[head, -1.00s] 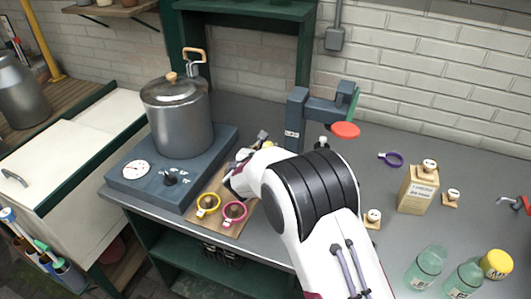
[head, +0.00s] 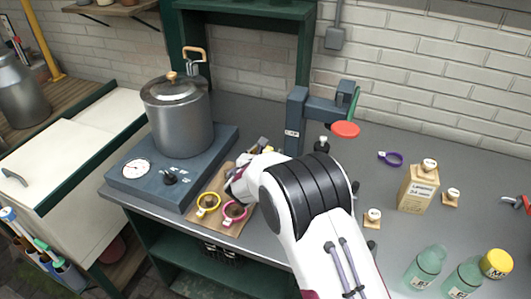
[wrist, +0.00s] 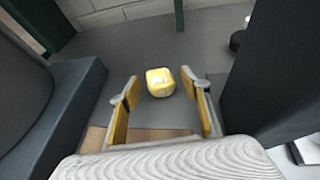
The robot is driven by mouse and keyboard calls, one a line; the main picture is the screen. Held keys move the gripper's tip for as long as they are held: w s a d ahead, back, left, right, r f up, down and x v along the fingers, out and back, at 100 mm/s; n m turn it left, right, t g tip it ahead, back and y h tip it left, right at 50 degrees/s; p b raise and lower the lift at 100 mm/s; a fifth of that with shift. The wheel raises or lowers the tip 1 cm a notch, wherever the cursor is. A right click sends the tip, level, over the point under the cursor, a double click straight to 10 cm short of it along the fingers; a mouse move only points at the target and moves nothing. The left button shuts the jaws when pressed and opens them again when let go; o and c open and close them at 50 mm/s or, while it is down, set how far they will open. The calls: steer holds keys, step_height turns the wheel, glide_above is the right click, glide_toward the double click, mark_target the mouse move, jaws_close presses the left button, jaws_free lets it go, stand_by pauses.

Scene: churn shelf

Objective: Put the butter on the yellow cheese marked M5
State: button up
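My gripper (wrist: 164,88) is open, with yellow pads on its two fingers. A small yellow block with pale patches (wrist: 160,82) sits on the grey bench just beyond and between the fingertips, untouched as far as I can tell. I cannot tell whether it is the butter or the cheese, and no M5 mark is readable. In the head view my gripper (head: 264,147) is beside the stand, small and partly hidden by my wrist.
A wooden board (head: 225,223) holds a yellow ring (head: 208,203) and a pink ring (head: 234,211). A pot (head: 181,120) stands on a blue-grey hotplate (head: 150,185) at left. A blue-grey stand (head: 295,125) with a red disc (head: 345,129) rises close to the right. Bottles stand at right.

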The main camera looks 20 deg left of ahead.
steer(key=shift+s+r, duration=0.1)
steer(key=shift+v, duration=1.15)
steer(key=shift+f+v, duration=0.15)
steer(key=shift+v, duration=1.15)
steer(key=shift+f+v, duration=0.2)
steer(key=shift+v, duration=1.15)
steer(key=shift+o, duration=0.5)
steer(key=shift+s+a, duration=0.1)
steer(key=shift+w+d+r+g, duration=0.3)
steer(key=shift+w+r+g, duration=0.05)
steer(key=shift+w+g, duration=0.15)
steer(key=shift+w+a+r+g, duration=0.15)
steer(key=shift+w+r+g, duration=0.05)
steer(key=shift+r+g, duration=0.2)
steer(key=shift+w+a+r, duration=0.1)
steer(key=shift+a+r, duration=0.2)
steer(key=shift+r, duration=0.05)
steer(key=shift+w+f, duration=0.1)
